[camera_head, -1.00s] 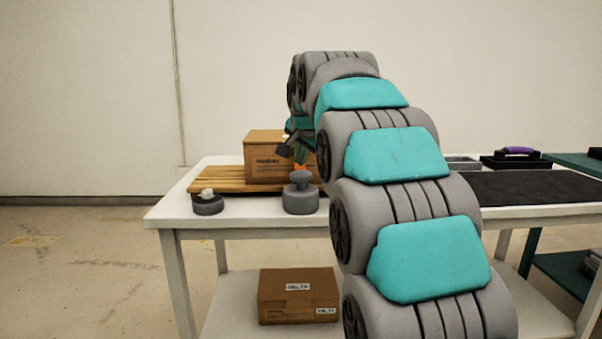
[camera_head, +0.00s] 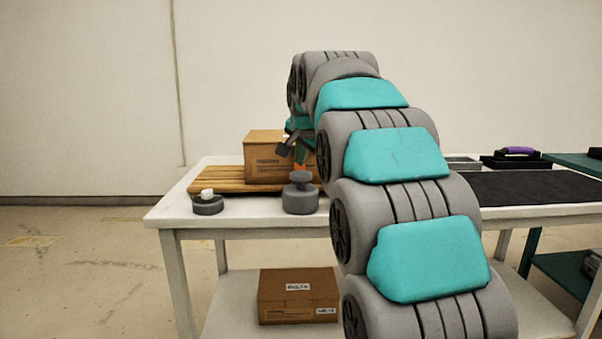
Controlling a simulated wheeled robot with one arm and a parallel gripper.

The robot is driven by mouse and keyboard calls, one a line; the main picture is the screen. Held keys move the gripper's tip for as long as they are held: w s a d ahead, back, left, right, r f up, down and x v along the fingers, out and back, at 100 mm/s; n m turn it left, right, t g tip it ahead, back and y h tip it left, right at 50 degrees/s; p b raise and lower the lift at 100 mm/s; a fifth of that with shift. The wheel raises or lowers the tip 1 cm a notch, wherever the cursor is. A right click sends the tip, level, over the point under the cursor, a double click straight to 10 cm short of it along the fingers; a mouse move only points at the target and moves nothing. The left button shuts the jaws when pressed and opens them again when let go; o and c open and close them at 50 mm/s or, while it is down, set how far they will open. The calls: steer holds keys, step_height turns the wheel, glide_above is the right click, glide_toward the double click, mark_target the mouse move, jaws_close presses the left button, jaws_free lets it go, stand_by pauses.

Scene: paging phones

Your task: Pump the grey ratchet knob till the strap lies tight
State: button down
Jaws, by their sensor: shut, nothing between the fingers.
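The grey ratchet knob (camera_head: 300,177) sits on top of a round grey base (camera_head: 300,201) at the front of the white table. My gripper (camera_head: 293,147) is shut and empty, just above and behind the knob in the picture, in front of the cardboard box (camera_head: 262,165). I cannot tell whether it touches the knob. A small orange patch shows right behind the knob; I cannot tell whether it is the strap. How tight the strap lies is not visible. My arm hides the right side of the box.
The box stands on a wooden board (camera_head: 215,181). A low dark round thing with a white top (camera_head: 207,203) stands on the white table (camera_head: 180,213) at left. Another box (camera_head: 298,297) lies on the lower shelf. A dark mat (camera_head: 530,188) covers the table's right part.

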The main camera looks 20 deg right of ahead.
mark_target(300, 172)
steer(key=shift+f, duration=0.1)
steer(key=shift+f, duration=0.3)
steer(key=shift+f+b, duration=0.75)
steer(key=shift+f, duration=0.4)
stand_by(1.5)
steer(key=shift+r, duration=0.1)
steer(key=shift+r+p, duration=0.85)
steer(key=shift+r, duration=0.6)
steer(key=shift+r+p, duration=1.6)
steer(key=shift+r, duration=0.95)
stand_by(0.4)
